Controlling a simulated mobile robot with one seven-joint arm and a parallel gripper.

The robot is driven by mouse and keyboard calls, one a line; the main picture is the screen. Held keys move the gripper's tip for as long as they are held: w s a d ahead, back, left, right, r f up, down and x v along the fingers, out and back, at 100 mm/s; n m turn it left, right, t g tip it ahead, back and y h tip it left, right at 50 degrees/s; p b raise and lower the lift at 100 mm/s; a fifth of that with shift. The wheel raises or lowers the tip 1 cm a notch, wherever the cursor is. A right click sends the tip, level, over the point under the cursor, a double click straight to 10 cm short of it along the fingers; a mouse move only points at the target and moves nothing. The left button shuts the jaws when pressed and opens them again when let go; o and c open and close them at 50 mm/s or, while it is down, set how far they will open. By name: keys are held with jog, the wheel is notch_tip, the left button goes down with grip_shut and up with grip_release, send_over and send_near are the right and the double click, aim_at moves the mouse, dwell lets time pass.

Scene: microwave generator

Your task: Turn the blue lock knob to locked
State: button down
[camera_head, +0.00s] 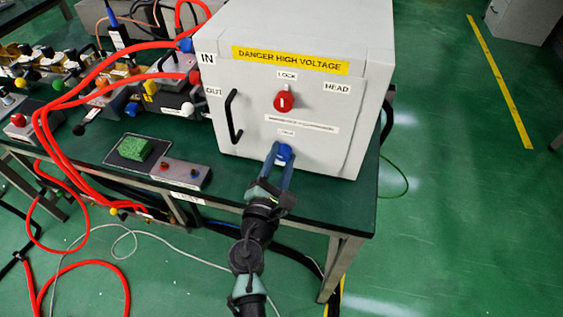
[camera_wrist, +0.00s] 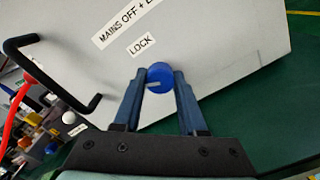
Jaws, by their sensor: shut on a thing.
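The blue lock knob (camera_head: 285,152) is on the lower front of the grey generator box (camera_head: 235,130), under a small label. In the wrist view the knob (camera_wrist: 160,76) is round with a pale mark on its face, below a label reading LOCK (camera_wrist: 142,44). My gripper (camera_head: 279,158) reaches it from below. In the wrist view my gripper (camera_wrist: 159,84) has a blue finger on each side of the knob and is shut on it. The fingertips cover the knob's sides. I cannot tell the knob's lock state from its mark.
A red knob (camera_head: 285,102) is higher on the same front. A black handle (camera_head: 233,117) stands out at its left. A green sponge-like block (camera_head: 135,148) and a small control box (camera_head: 181,174) are on the green table (camera_head: 330,192). Red hoses (camera_head: 62,125) run at the left.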

jog(key=m+b, duration=0.5)
jog(key=m, duration=0.2)
jog(key=shift+f, duration=0.2)
jog(key=m+b, duration=0.3)
jog(key=m, duration=0.2)
jog(key=shift+r+m+b, duration=0.15)
jog(key=shift+m+b, duration=0.15)
jog(key=shift+m, duration=0.1)
jog(key=shift+c, duration=2.3)
grip_release()
jog(key=shift+s, duration=0.1)
jog(key=v, duration=1.2)
jog(key=shift+s+a+b, duration=0.15)
jog(key=shift+s+b, duration=0.2)
jog(key=shift+b, duration=0.05)
